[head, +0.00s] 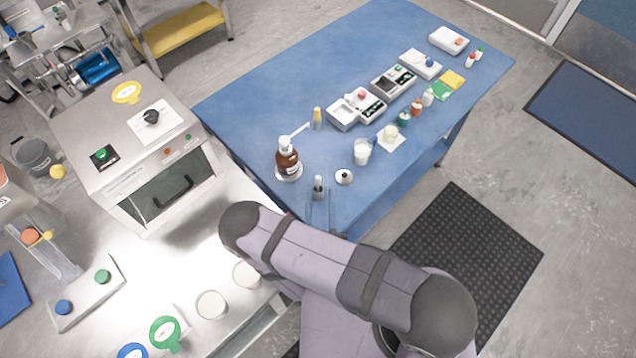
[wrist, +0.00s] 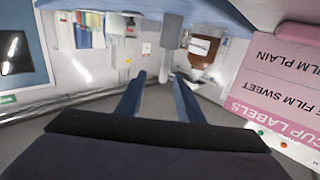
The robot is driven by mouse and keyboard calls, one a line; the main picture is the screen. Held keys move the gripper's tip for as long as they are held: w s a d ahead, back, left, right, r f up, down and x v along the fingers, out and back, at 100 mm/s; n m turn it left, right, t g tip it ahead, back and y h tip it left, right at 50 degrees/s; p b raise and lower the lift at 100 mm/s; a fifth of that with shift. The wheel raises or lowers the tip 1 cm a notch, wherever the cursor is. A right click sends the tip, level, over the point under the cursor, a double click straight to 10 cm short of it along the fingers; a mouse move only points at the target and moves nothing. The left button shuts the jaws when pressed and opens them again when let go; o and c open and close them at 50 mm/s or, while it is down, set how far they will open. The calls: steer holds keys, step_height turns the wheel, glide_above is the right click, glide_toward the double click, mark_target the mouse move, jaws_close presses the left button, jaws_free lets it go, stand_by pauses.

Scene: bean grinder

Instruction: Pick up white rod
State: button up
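A short, thin white rod-like piece (head: 300,129) shows in the head view beside the white top of a brown bottle (head: 288,160). I cannot tell whether it is a separate rod or the bottle's spout. My gripper (head: 319,203) is at the near edge of the blue table, in front of the bottle and to its right. Its two fingers are apart; they also show in the wrist view (wrist: 158,95) with nothing held between them. A small grey-topped item (head: 318,187) appears at the fingertips in the head view; I cannot tell its distance from them.
The blue table (head: 245,105) carries a glass of white liquid (head: 362,152), a small round white dish (head: 344,177), a yellow-topped vial (head: 317,117) and white trays (head: 342,115). A steel oven (head: 165,185) stands left. A pink sign (wrist: 285,95) appears upside down in the wrist view.

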mark_target(318, 182)
steer(key=shift+w, duration=0.35)
steer(key=shift+r, duration=0.1)
steer(key=shift+w+a+r, duration=0.1)
steer(key=shift+w+a, duration=0.1)
steer(key=shift+w, duration=1.1)
steer(key=shift+w+a+r, duration=0.1)
steer(key=shift+w+a, duration=0.1)
steer(key=shift+w, duration=1.1)
jaws_close()
